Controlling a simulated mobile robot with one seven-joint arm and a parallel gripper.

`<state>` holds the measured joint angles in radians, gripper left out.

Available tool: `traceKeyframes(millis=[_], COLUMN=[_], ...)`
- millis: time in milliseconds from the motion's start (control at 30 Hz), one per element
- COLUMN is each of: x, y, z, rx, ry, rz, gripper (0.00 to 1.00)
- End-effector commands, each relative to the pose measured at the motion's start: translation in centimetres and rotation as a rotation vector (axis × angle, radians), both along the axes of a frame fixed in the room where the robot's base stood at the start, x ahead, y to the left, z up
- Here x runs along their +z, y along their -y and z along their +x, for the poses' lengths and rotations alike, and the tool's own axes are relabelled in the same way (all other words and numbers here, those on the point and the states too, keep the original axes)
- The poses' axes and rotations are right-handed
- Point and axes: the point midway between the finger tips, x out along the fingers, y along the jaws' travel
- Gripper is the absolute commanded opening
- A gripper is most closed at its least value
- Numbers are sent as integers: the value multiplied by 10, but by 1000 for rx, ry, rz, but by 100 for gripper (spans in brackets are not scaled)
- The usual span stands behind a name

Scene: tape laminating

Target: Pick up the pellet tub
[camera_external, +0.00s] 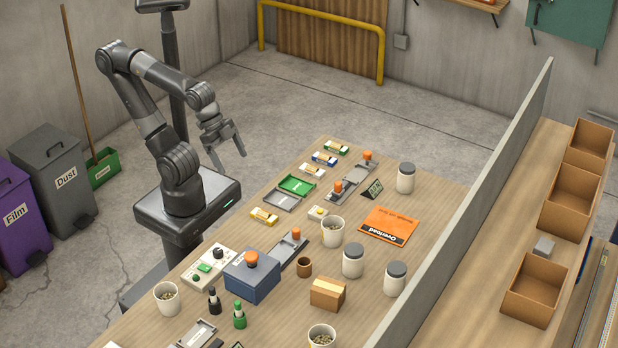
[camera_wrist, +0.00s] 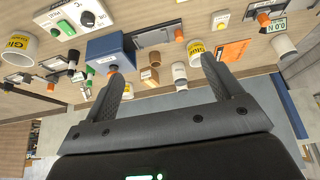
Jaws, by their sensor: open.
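Several white open tubs filled with pellets stand on the wooden bench. One tub (camera_external: 332,232) is near the middle, another (camera_external: 166,299) at the left front edge and a third (camera_external: 321,337) at the bottom. The frames do not show which one the task means. In the wrist view, white tubs with yellow labels show at left (camera_wrist: 15,45) and beyond the right finger (camera_wrist: 195,48). My gripper (camera_external: 231,160) is open and empty, held beyond the bench's left edge, apart from every tub. Its two spread fingers (camera_wrist: 163,70) show in the wrist view.
Grey-lidded jars (camera_external: 353,261) stand close to the middle tub, with an orange sheet (camera_external: 389,225) behind. A blue box (camera_external: 251,277), a control box (camera_external: 209,268), small bottles (camera_external: 239,315) and a cardboard box (camera_external: 327,293) crowd the front. A grey partition (camera_external: 480,210) bounds the right side.

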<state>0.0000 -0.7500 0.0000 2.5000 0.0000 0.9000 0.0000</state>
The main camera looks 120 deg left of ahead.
Motion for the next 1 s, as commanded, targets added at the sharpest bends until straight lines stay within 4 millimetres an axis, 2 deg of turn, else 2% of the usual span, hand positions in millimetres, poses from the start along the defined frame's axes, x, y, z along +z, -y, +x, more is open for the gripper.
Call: traceKeyframes(millis=[233, 367, 467, 600, 800, 1000], x=[0, -5, -12, -25, -47, -62], y=[1, 21, 57, 124, 217, 280], z=[1, 11, 25, 42, 49, 51], rx=[-6, -91, -233, -467, -725, -761], ry=[0, -5, -9, -2, 32, 131], rz=[-1, -26, -68, -139, -219, -272], gripper=[86, 86, 86, 86, 86, 86])
